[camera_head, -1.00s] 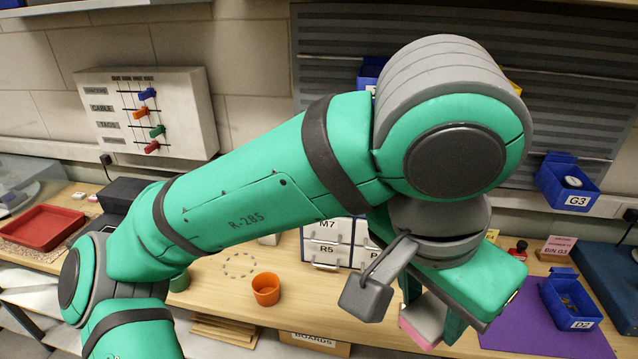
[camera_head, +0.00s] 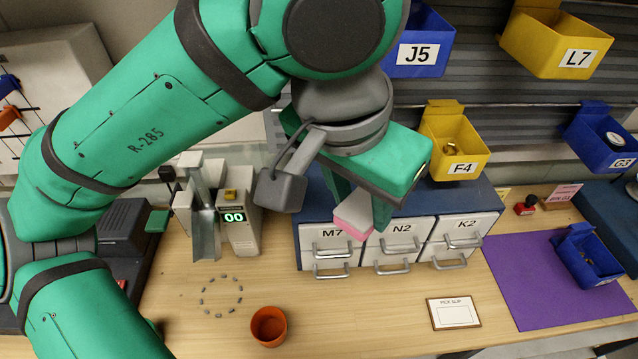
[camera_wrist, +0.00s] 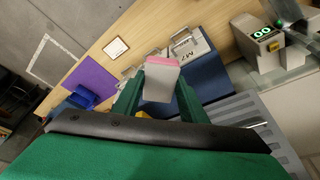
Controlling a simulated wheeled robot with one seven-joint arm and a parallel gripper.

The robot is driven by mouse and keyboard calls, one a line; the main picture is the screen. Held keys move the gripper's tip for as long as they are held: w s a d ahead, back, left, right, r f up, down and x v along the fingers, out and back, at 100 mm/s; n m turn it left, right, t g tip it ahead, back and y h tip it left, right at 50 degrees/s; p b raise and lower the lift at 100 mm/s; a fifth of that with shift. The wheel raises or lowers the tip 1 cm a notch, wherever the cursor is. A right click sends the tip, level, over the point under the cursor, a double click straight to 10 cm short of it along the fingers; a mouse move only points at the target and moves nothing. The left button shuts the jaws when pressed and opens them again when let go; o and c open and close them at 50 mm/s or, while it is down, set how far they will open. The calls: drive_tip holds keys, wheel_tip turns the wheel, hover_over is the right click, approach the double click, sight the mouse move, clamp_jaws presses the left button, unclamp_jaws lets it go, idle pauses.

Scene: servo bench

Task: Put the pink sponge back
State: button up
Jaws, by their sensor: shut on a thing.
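The pink sponge (camera_head: 352,218), pale on one side and pink on the other, is held between the two green fingers of my gripper (camera_head: 362,208). In the head view it hangs in front of the upper part of the drawer cabinet (camera_head: 310,213); I cannot tell its exact distance from the cabinet. In the wrist view the sponge (camera_wrist: 161,80) sits between the fingertips (camera_wrist: 160,92), pink edge outward. My gripper is shut on it. One finger partly covers the sponge in the head view.
Labelled drawers M7 (camera_head: 330,238), N2 (camera_head: 402,234) and K2 (camera_head: 465,229) have handles sticking out. Yellow bin F4 (camera_head: 455,150) and blue bin J5 (camera_head: 418,42) hang behind. A purple mat (camera_head: 520,280) is at right.

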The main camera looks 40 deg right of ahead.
drive_tip(key=w+d+f, duration=0.1)
drive_tip(key=w+f, duration=0.1)
drive_tip(key=w, duration=0.2)
drive_tip(key=w+d+f, duration=0.2)
drive_tip(key=w+f, duration=0.1)
drive_tip(key=w+d+f, duration=0.2)
drive_tip(key=w+f, duration=0.1)
drive_tip(key=w, duration=0.1)
drive_tip(key=shift+w, duration=0.3)
drive_tip(key=shift+w+d+f, duration=0.15)
drive_tip(key=shift+w+f, duration=0.3)
drive_tip(key=shift+f, duration=0.2)
drive_tip(key=shift+a+x, duration=0.2)
drive_tip(key=shift+x, duration=0.7)
drive_tip(key=shift+a+x, duration=0.2)
drive_tip(key=shift+x, duration=0.65)
drive_tip(key=shift+w+f, duration=0.1)
drive_tip(key=shift+f, duration=0.2)
drive_tip(key=o, duration=1)
